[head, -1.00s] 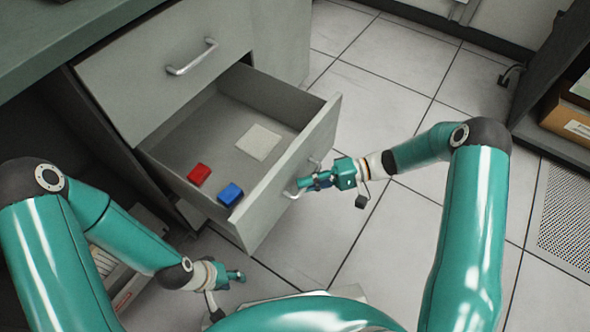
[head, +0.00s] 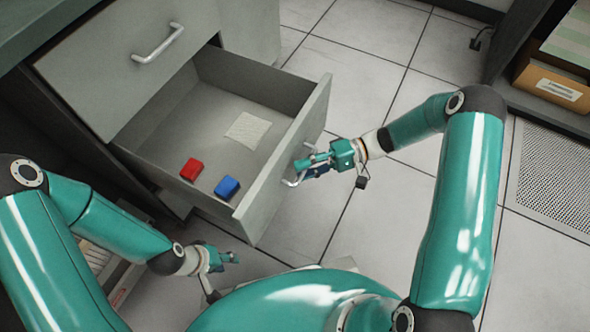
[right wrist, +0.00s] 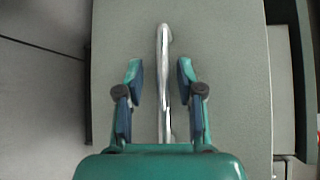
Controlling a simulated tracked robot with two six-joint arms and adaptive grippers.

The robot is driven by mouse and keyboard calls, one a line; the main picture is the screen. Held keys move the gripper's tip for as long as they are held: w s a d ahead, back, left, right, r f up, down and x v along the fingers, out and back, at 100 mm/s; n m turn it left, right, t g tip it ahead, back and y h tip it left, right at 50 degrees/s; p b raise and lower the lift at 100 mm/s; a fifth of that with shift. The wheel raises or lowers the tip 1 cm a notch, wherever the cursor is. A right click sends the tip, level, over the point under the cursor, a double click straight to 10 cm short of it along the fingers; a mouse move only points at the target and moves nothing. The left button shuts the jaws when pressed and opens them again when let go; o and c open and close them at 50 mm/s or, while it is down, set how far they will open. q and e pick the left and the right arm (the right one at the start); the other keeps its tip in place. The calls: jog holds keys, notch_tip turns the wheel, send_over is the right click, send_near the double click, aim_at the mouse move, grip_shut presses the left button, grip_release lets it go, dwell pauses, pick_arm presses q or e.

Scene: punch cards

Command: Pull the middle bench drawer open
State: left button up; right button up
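The middle bench drawer (head: 279,172) stands well out of the grey cabinet, its inside showing. Its bar handle (head: 290,182) is on the front face, partly hidden by my right gripper (head: 307,168). In the right wrist view, the handle (right wrist: 163,65) stands between the two fingers of my right gripper (right wrist: 161,85). The fingers are apart, with a gap on each side of the handle. My left gripper (head: 230,258) is low at left, away from the drawer; its finger gap is too small to tell.
The drawer holds a red block (head: 191,169), a blue block (head: 227,187) and a pale flat square (head: 247,130). A closed upper drawer (head: 120,70) is above it. Open tiled floor (head: 380,230) lies to the right. A shelf with an orange box (head: 550,82) stands at the far right.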

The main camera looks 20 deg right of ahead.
jog(key=d+r, duration=0.1)
jog(key=d, duration=1)
jog(key=shift+w+d+r, duration=0.3)
jog(key=shift+d, duration=0.1)
jog(key=shift+a, duration=0.1)
jog(key=s+a+f+m+t+h, duration=0.1)
jog(key=s+a+f+h, duration=1.15)
jog(key=s+f, duration=0.25)
notch_tip(320, 180, up, 32)
jog(key=p, duration=3.2)
